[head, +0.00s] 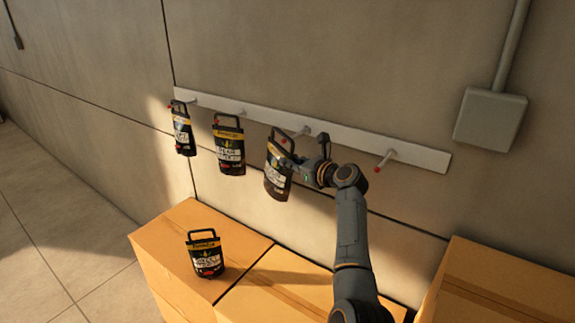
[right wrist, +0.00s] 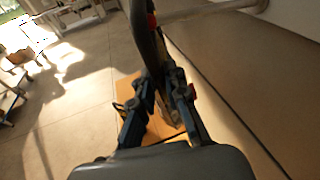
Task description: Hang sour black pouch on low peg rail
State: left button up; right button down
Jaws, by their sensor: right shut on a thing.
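A white peg rail (head: 345,137) with red-tipped pegs runs along the wall. My right gripper (head: 296,166) is shut on a black pouch (head: 277,172) with a yellow band and a white label, holding it by its right side. The pouch's top handle is at a middle peg's red tip; I cannot tell for sure whether it is around the peg. In the right wrist view the fingers (right wrist: 163,95) close on the dark pouch (right wrist: 146,48), seen edge-on beside a peg (right wrist: 205,9). Label words are too small to read surely. My left gripper is out of view.
Two similar pouches, one at the far left (head: 182,130) and one beside it (head: 229,148), hang on the rail. Another pouch (head: 206,254) stands on a cardboard box (head: 170,235). The rightmost peg (head: 384,160) is bare. A grey wall box (head: 490,119) is at right.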

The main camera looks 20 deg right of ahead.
jog(key=shift+w+d+r+b, duration=0.3)
jog(key=shift+w+d, duration=0.2)
jog(key=shift+d, duration=0.25)
jog(key=shift+w+d+r+b, duration=0.15)
jog(key=shift+w+d+b, duration=0.1)
jog(key=shift+w+d, duration=0.35)
jog(key=shift+d+p, duration=0.15)
jog(key=shift+p, duration=0.25)
jog(key=shift+w+d+f+b, duration=0.2)
jog(key=shift+f+b, duration=0.1)
jog(key=shift+f, duration=0.1)
jog(key=shift+w+d+f+b, duration=0.1)
jog(key=shift+d+f+b, duration=0.05)
jog(key=shift+f+b, duration=0.2)
dwell(0.5)
jog(key=shift+s, duration=0.1)
dwell(0.3)
